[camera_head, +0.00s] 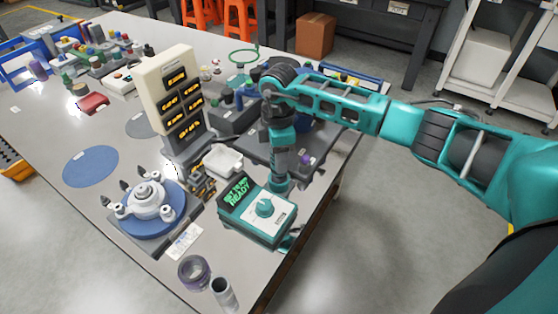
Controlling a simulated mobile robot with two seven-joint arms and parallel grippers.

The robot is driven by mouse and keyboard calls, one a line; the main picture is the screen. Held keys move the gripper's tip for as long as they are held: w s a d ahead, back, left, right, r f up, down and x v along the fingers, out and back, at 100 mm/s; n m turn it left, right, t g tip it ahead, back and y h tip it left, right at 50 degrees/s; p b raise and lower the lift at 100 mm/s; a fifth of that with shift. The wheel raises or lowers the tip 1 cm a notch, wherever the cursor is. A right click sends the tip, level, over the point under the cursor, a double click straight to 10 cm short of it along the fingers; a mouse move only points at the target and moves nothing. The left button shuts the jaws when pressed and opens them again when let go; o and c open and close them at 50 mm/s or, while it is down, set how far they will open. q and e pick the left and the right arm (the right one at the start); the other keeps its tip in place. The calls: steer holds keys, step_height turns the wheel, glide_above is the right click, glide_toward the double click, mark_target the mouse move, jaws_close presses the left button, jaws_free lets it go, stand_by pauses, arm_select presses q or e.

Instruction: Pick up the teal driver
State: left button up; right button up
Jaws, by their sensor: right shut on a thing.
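My right arm comes in from the right and bends down at its dark wrist joint. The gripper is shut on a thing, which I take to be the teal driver. The arm and gripper hide most of it, so its shape and any gap beneath it cannot be told. My left gripper is not in view.
A cream display tower (168,88) stands left of the arm. A white fixture (146,200) sits on a blue disc in front of it. A purple ring (194,272) and a grey cylinder (224,293) stand near the front edge. Bare table surrounds a flat blue disc (90,166).

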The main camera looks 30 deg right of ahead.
steer(key=shift+r, duration=0.15)
step_height(320, 180, up, 20)
steer(key=shift+p, duration=0.3)
stand_by(0.4)
stand_by(1.0)
